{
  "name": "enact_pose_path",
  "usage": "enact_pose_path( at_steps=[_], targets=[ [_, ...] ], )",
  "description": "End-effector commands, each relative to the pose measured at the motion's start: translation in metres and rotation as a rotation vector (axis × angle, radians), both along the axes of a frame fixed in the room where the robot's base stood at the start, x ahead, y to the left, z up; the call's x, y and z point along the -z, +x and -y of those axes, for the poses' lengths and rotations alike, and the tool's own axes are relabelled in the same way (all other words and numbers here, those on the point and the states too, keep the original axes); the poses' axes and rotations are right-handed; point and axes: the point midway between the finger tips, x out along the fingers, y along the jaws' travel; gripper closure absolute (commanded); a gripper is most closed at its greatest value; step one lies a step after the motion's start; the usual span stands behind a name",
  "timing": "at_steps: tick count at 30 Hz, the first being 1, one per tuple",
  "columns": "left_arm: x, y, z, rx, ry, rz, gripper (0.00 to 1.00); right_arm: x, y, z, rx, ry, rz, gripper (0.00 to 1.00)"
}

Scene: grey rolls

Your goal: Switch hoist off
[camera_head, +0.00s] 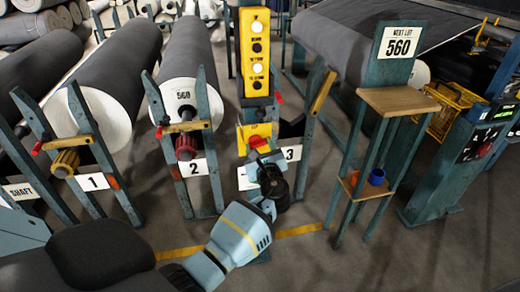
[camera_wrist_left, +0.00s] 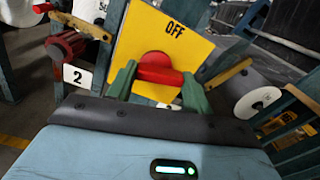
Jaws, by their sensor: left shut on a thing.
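A yellow OFF plate (camera_head: 243,135) with a red switch handle (camera_head: 258,141) is fixed to the post below the yellow hoist button box (camera_head: 256,60). In the left wrist view the OFF plate (camera_wrist_left: 150,38) fills the middle and looks tilted, with the red handle (camera_wrist_left: 160,69) across a round red base. My left gripper (camera_head: 263,156) reaches up to the plate from below. In the left wrist view its green fingers (camera_wrist_left: 158,82) are shut on the red handle, one at each side. My right gripper is not in view.
A stand with a 560 sign (camera_head: 398,42) and wooden shelves is at the right, holding a blue cup (camera_head: 376,176). A yellow crate (camera_head: 452,105) is behind it. Floor at the front right is clear.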

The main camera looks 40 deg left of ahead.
Motion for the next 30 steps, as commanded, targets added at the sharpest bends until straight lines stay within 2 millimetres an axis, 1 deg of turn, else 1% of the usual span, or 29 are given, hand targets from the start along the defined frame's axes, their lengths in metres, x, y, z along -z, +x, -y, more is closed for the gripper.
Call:
enact_pose_path(
  at_steps=[14, 24, 30],
  targets=[
    [0.001, -0.001, -0.001, -0.001, -0.295, 0.344, 0.72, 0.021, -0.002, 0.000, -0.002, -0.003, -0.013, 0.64],
    [0.000, -0.002, -0.002, -0.001, -0.507, 0.590, 0.72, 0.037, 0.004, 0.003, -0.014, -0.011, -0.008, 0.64],
    [-0.001, -0.003, -0.002, -0.001, -0.626, 0.731, 0.72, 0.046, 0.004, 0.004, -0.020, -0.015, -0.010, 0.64]
  ],
)
